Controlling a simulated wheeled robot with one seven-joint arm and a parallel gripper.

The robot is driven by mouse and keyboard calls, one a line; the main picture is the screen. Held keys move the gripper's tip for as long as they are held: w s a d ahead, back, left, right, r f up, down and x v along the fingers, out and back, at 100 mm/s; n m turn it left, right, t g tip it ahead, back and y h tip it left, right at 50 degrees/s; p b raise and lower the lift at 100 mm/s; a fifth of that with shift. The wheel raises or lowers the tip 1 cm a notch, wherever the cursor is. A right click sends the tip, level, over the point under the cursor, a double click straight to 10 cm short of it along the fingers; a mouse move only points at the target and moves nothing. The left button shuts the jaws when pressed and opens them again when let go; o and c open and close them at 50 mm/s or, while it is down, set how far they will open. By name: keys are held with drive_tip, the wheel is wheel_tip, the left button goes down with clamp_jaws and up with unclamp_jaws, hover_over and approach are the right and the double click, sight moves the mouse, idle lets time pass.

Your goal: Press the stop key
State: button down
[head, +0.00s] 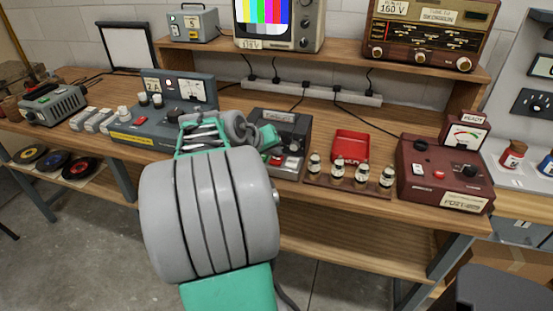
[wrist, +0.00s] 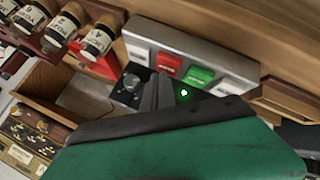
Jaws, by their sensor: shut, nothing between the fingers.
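A grey recorder-like device (head: 290,124) stands on the bench, partly hidden behind my arm in the head view. In the wrist view its key strip (wrist: 215,60) carries a white key (wrist: 138,51), a red key (wrist: 168,63), a green key (wrist: 199,75) and another white key (wrist: 231,87). No lettering on the keys is readable, so I cannot tell from a label which is the stop key. My gripper (wrist: 164,92) is shut and empty, its dark fingertips close by the red and green keys. Contact cannot be told. In the head view my gripper (head: 268,140) is at the device, mostly hidden.
Small bottles (head: 338,169) stand in a rack right of the device, before a red tray (head: 352,143). A maroon control box (head: 442,188) is further right. A blue-grey instrument panel (head: 160,128) is left. A power strip (head: 310,92) with cables lies behind.

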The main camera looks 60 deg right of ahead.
sight(275, 160)
drive_tip(key=shift+f+b, duration=0.3)
drive_tip(key=shift+f, duration=0.2)
drive_tip(key=shift+r, duration=0.1)
idle(0.5)
drive_tip(key=shift+r+p, duration=0.7)
drive_tip(key=shift+r, duration=0.1)
wheel_tip(275, 160, up, 5)
drive_tip(key=p, duration=0.4)
idle(0.4)
